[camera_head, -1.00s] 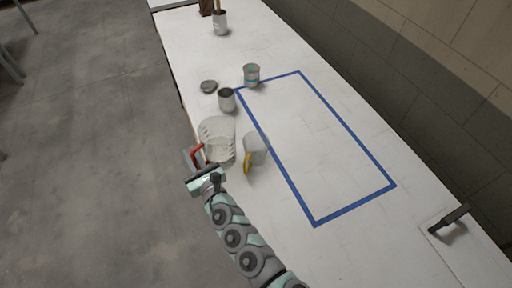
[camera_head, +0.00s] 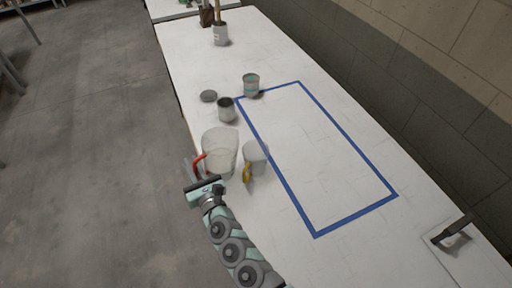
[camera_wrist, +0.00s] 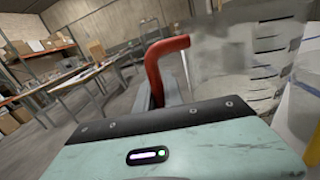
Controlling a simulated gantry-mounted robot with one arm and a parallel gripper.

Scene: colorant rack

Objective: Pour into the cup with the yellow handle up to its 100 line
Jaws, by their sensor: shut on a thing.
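The cup with the yellow handle (camera_head: 257,154) stands on the white table beside the blue tape line. Its yellow handle (camera_head: 247,173) faces the front. A larger clear jug (camera_head: 222,148) with a red handle (camera_head: 199,162) is just left of the cup. My gripper (camera_head: 193,172) is shut on the red handle. In the wrist view the jug (camera_wrist: 240,58) shows dark measuring marks, and its red handle (camera_wrist: 163,62) rises behind my gripper body. A strip of yellow (camera_wrist: 313,150) shows at the right edge. The liquid levels and the cup's 100 line are too small to tell.
A grey can (camera_head: 226,111), a dark lid (camera_head: 208,96) and a teal-banded can (camera_head: 251,84) stand beyond the jug. A pot with brushes (camera_head: 221,36) is at the far end. The blue-taped rectangle (camera_head: 346,130) is empty. A dark-handled tool (camera_head: 452,230) lies at right.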

